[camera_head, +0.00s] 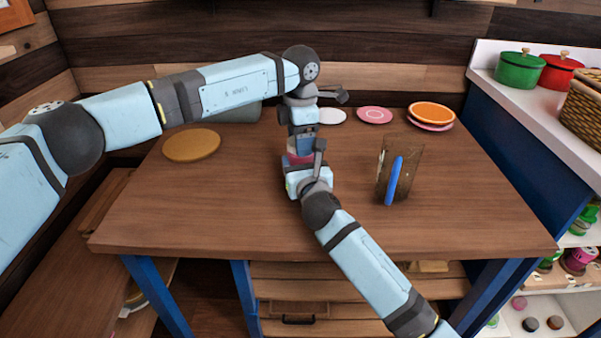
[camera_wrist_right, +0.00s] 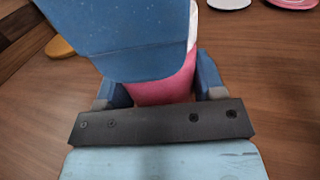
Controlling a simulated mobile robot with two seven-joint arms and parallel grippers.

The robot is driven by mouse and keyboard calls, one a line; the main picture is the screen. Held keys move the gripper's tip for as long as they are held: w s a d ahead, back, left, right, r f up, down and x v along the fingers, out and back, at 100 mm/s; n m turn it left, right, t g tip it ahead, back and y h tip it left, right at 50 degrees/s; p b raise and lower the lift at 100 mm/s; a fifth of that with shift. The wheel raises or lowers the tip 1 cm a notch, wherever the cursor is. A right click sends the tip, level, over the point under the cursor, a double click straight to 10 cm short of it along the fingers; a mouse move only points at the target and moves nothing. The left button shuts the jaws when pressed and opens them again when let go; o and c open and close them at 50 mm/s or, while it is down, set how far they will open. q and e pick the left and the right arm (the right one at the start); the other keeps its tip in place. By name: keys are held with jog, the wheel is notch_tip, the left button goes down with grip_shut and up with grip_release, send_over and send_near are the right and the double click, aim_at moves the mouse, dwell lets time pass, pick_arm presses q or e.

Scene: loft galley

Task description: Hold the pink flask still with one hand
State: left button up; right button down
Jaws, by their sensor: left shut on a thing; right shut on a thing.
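The pink flask (camera_wrist_right: 165,90) stands on the table between the two blue fingers of my right gripper (camera_wrist_right: 162,92), which is shut on its lower body. A white part of the flask shows above the pink. A large blue block, likely part of my left gripper, covers much of the flask in the right wrist view. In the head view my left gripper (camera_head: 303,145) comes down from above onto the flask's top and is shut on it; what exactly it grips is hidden. My right gripper (camera_head: 299,167) reaches the flask from the front.
A clear brownish container (camera_head: 411,172) with a blue stick (camera_head: 394,180) stands to the right. A round tan mat (camera_head: 192,145) lies left. Plates, including a pink one (camera_head: 374,115) and an orange one (camera_head: 432,112), lie at the back. The front of the tabletop (camera_head: 220,215) is clear.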

pick_arm(q)
jog(key=shift+m, duration=0.5)
jog(key=o, duration=1.1)
notch_tip(320, 180, up, 12)
pick_arm(e)
jog(key=shift+c, duration=0.8)
grip_release()
